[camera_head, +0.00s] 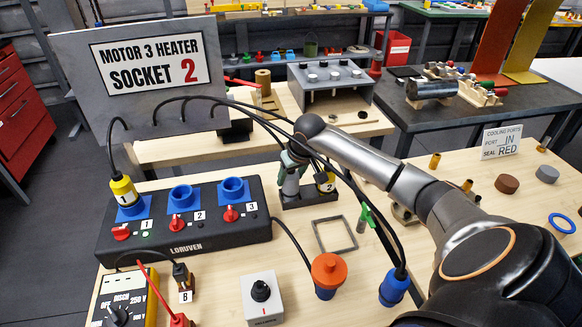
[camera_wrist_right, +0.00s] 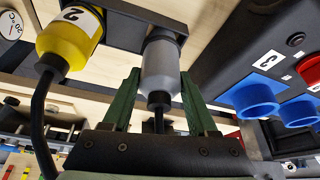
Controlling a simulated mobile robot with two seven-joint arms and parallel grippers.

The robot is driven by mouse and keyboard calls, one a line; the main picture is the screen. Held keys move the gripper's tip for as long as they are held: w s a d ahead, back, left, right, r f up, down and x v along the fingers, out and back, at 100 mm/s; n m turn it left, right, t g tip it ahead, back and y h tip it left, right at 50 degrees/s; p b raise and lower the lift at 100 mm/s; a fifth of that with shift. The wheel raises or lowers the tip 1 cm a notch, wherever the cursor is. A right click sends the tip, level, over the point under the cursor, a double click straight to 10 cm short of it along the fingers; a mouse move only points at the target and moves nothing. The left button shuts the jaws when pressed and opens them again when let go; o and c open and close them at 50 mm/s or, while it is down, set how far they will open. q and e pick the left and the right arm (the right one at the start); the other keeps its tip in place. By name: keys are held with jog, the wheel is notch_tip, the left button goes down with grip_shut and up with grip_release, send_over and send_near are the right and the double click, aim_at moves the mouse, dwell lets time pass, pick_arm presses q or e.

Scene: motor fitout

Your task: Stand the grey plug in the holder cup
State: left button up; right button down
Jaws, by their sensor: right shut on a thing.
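My right gripper (camera_head: 290,160), with green fingers, is shut on the grey plug (camera_head: 291,184). In the right wrist view the grey plug (camera_wrist_right: 160,70) sits between the green fingers (camera_wrist_right: 157,98), its cable trailing back toward the wrist. The plug is upright over the left part of the black holder (camera_head: 318,200). Its far end meets the dark holder, but I cannot tell how deep it sits in the cup. The yellow plug marked 2 (camera_head: 325,182) stands at the right of the same holder and also shows in the wrist view (camera_wrist_right: 70,40). My left gripper is not in view.
The black socket box (camera_head: 185,240) with blue sockets stands to the left, a yellow plug 1 (camera_head: 124,190) in its first socket. A grey square frame (camera_head: 334,234), an orange-topped plug (camera_head: 328,270) and a blue plug (camera_head: 394,287) are nearer. Black cables hang across the holder.

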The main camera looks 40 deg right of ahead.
jog(key=shift+f, duration=0.55)
jog(key=shift+c, duration=0.5)
grip_release()
jog(key=v, duration=1.2)
jog(key=shift+r, duration=0.2)
jog(key=shift+s, duration=0.1)
